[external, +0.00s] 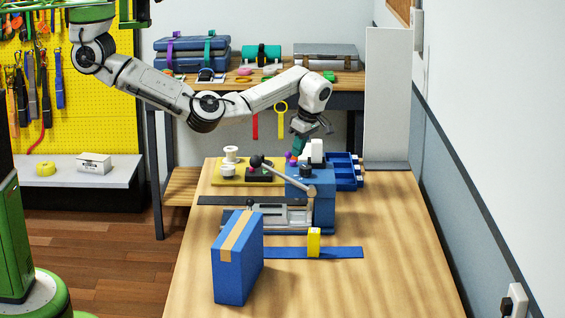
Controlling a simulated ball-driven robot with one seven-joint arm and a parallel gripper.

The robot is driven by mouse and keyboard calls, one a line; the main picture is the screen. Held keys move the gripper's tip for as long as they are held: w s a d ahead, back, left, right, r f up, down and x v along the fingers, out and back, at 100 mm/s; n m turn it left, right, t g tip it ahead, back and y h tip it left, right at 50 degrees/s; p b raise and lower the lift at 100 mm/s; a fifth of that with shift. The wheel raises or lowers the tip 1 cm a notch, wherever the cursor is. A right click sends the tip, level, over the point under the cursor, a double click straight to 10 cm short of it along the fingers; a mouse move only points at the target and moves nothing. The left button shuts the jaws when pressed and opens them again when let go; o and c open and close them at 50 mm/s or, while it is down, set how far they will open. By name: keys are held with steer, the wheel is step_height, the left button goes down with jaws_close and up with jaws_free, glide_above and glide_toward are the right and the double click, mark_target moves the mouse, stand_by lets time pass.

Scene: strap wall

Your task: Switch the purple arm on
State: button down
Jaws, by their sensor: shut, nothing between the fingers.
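A small purple piece (289,156), which looks like the purple arm, stands at the top of a blue block-shaped machine (318,200) on the wooden bench. It is too small to tell its on or off position. The far side of the purple piece is hidden.
A grey lever with a black ball (256,161) crosses the machine's front. A blue tray (345,170) lies behind. A blue box (237,257) stands in front; the bench's right side is clear.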

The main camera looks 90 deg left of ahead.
steer(key=shift+s+a, duration=0.15)
steer(key=shift+s, duration=0.05)
steer(key=shift+s+m+p, duration=0.45)
steer(key=shift+m+p, duration=0.25)
steer(key=shift+p, duration=0.3)
steer(key=s+m+t+p, duration=0.1)
steer(key=s+m+p, duration=0.1)
steer(key=m, duration=0.1)
steer(key=s+a+m+t+y+p, duration=0.1)
steer(key=s+m+p, duration=0.1)
steer(key=m, duration=0.2)
steer(key=s+m+t+p, duration=0.1)
steer(key=s+m+p, duration=0.1)
steer(key=s+m, duration=0.1)
steer(key=shift+a+f+m, duration=0.1)
steer(key=shift+a+m, duration=0.2)
steer(key=shift+m, duration=0.3)
steer(key=m, duration=0.1)
steer(key=s+a+m+t, duration=0.1)
steer(key=m, duration=0.1)
steer(key=a+m, duration=0.1)
steer(key=shift+s+a, duration=0.1)
steer(key=shift+s, duration=0.15)
steer(key=shift+w, duration=0.2)
